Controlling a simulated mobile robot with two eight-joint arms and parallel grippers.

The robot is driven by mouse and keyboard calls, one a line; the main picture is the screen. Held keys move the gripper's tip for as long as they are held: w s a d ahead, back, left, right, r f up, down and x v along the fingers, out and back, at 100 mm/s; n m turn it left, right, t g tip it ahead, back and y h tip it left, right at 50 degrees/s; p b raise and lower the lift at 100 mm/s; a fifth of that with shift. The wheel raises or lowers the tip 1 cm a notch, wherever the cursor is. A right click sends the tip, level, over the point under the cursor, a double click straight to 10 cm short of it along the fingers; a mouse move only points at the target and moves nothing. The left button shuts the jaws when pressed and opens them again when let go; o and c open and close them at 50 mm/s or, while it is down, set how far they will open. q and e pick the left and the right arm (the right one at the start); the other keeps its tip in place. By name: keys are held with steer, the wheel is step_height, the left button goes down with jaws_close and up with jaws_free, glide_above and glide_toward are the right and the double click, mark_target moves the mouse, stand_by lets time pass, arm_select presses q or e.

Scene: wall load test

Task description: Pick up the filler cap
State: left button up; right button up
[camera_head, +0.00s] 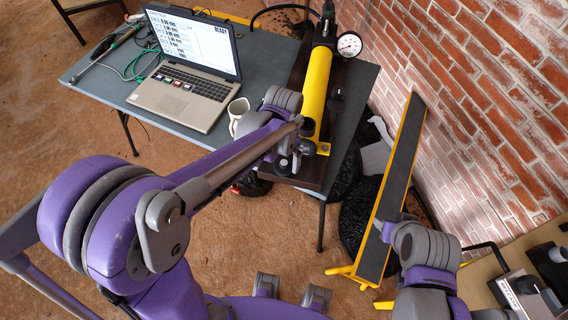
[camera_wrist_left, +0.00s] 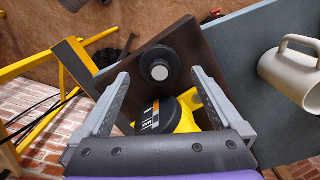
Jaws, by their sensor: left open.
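A round black cap (camera_wrist_left: 159,64), which I take to be the filler cap, stands on the dark brown board near its end in the left wrist view. In the head view a small dark round piece (camera_head: 283,166) at the board's front end looks like the same cap. My left gripper (camera_head: 291,158) is over that end of the board. In the left wrist view its fingers (camera_wrist_left: 160,76) are open, one on each side of the cap, with nothing held. Whether they touch it is unclear. My right gripper (camera_head: 383,226) is by the black-topped yellow beam, its jaws unclear.
A yellow hand pump (camera_head: 316,85) with a pressure gauge (camera_head: 349,44) lies on the board (camera_head: 335,118). A white mug (camera_head: 238,112) and a laptop (camera_head: 190,90) stand left on the grey table (camera_head: 103,84). The yellow beam (camera_head: 396,180) and a brick wall (camera_head: 480,70) are right.

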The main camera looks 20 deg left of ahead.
mark_target(284, 162)
arm_select(q)
step_height(284, 162, down, 3)
steer(key=shift+w+f, duration=0.1)
steer(key=shift+c, duration=0.3)
steer(key=c, duration=1.2)
